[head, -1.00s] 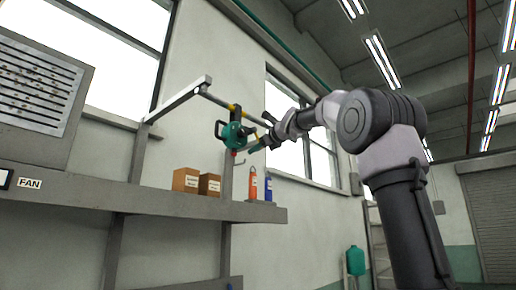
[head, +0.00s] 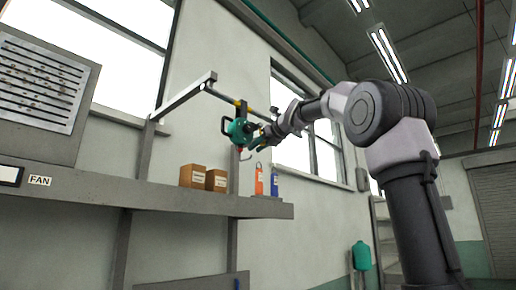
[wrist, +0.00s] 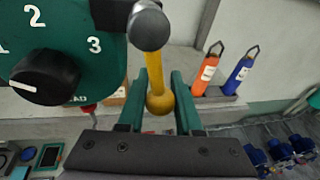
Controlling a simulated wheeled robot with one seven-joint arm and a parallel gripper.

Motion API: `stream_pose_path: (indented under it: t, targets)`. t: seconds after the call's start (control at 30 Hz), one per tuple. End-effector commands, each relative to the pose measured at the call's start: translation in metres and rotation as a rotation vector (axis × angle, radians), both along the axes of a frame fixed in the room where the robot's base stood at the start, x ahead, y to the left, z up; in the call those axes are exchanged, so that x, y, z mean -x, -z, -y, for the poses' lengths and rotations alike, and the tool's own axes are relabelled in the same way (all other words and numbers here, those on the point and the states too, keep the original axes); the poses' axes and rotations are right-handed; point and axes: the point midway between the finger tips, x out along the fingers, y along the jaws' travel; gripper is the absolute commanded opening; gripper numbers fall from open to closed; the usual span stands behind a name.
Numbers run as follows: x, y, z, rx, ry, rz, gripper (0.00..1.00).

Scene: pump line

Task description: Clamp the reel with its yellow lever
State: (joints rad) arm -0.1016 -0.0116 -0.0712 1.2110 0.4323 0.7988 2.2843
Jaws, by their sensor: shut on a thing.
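The green reel (head: 240,131) hangs from the rail above the shelf. In the wrist view its green face (wrist: 85,70) fills the upper left, with the numbers 1, 2, 3 and a black knob (wrist: 45,78). The knob's white mark points left, a little below the 1. The yellow lever (wrist: 158,75) with its ball end (wrist: 159,103) lies between the green fingers of my gripper (wrist: 165,82), which is shut on it. In the head view my gripper (head: 259,142) is at the reel's right side. A grey rounded end (wrist: 148,28) covers the lever's upper part.
A rail (head: 185,94) on a bracket holds the reel. Below, a grey shelf (head: 150,190) carries two brown boxes (head: 204,177), an orange bottle (head: 259,180) and a blue bottle (head: 274,183). A FAN-labelled unit (head: 35,90) is at left.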

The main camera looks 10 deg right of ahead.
Motion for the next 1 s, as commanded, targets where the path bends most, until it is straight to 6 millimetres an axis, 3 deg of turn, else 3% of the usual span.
stream_pose_path:
  t: [0.23,0.27,0.33,0.77,1.0]
  targets:
    - [0.0,0.0,0.0,0.001,0.0,0.0,0.0]
    - [0.0,0.0,0.0,0.001,0.0,0.0,0.37]
    - [0.0,0.0,0.0,0.001,0.0,0.0,0.64]
    - [0.0,-0.001,0.0,0.011,-0.002,0.008,0.64]
    - [-0.009,-0.006,0.011,0.166,0.0,0.122,0.64]
